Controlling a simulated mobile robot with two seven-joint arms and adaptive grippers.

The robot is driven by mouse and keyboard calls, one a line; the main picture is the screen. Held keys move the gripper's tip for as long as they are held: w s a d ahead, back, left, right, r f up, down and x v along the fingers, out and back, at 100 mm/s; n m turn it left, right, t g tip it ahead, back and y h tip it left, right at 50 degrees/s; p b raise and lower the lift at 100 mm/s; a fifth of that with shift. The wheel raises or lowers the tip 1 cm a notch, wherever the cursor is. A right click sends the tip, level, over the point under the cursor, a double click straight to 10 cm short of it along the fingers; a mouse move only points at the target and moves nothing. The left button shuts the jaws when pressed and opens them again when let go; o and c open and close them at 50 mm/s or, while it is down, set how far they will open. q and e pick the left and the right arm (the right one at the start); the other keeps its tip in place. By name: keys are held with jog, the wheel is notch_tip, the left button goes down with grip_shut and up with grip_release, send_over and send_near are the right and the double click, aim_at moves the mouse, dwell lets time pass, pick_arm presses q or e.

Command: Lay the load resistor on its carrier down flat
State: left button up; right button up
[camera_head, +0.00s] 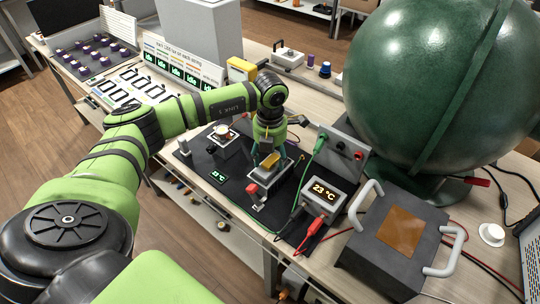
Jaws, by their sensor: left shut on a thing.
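My left gripper (267,153) points down over the black mat (232,198) at the middle of the bench. It is shut on the load resistor, a small gold block (270,161). The resistor sits on a pale grey carrier (263,174), just above a small device with a red part (252,188) on the mat. The fingers partly hide the resistor. I cannot tell whether the carrier touches the device below. My right gripper is not in view.
A dark case with grey handles (390,245) and a large green sphere (425,80) fill the right side. A small fixture (222,133) stands left of the gripper.

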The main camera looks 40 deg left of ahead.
pick_arm(q)
jog(key=shift+r, duration=0.15)
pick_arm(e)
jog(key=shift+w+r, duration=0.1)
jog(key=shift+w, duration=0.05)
pick_arm(q)
jog(key=shift+r+p, duration=1.05)
jog(key=shift+r, duration=0.35)
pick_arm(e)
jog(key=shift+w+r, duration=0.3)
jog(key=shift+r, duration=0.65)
pick_arm(q)
jog(key=shift+r, duration=0.1)
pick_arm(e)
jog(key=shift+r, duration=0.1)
pick_arm(q)
jog(key=shift+r, duration=0.2)
